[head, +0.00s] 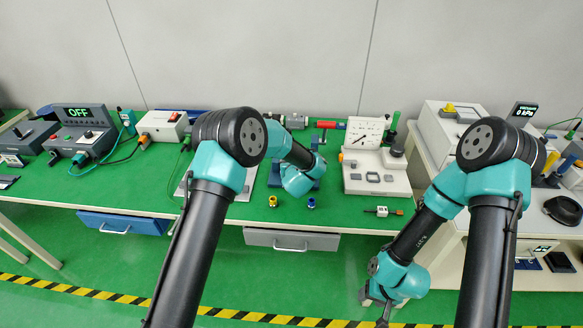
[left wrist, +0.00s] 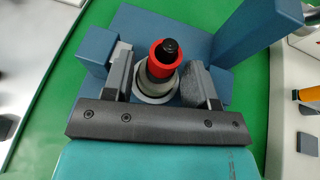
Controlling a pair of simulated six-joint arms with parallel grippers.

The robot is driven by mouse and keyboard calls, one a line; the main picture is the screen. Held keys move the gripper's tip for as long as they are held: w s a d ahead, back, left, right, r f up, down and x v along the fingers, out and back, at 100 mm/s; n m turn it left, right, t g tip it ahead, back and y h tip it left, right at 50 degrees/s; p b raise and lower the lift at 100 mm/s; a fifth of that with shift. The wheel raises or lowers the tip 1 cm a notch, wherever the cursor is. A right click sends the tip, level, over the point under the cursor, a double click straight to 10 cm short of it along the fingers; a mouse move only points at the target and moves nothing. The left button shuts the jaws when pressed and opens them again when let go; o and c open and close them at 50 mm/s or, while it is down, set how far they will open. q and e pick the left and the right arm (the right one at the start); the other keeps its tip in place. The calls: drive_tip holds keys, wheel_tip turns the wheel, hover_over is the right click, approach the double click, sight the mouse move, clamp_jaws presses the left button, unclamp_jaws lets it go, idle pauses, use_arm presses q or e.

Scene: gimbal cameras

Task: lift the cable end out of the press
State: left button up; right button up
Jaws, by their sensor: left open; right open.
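The blue press (head: 313,163) stands on the green bench, partly hidden behind my left arm; a red handle (head: 326,124) shows just behind it. In the left wrist view the blue press body (left wrist: 190,35) fills the upper middle, with a red collar with a black top (left wrist: 163,60) on a grey round base. My left gripper (left wrist: 160,68) is open, its two fingers on either side of the red collar, with gaps; I cannot tell any contact. I cannot make out a cable end in the press. My right gripper (head: 382,313) is open, low in front of the bench, away from the press.
A small white piece with an orange end (head: 382,211) lies near the bench's front edge. Yellow (head: 272,200) and blue (head: 311,202) small rings stand before the press. A white gauge unit (head: 372,160) stands to its right. The front-left bench top is clear.

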use_arm(q)
drive_tip(key=shift+x, duration=0.95)
clamp_jaws()
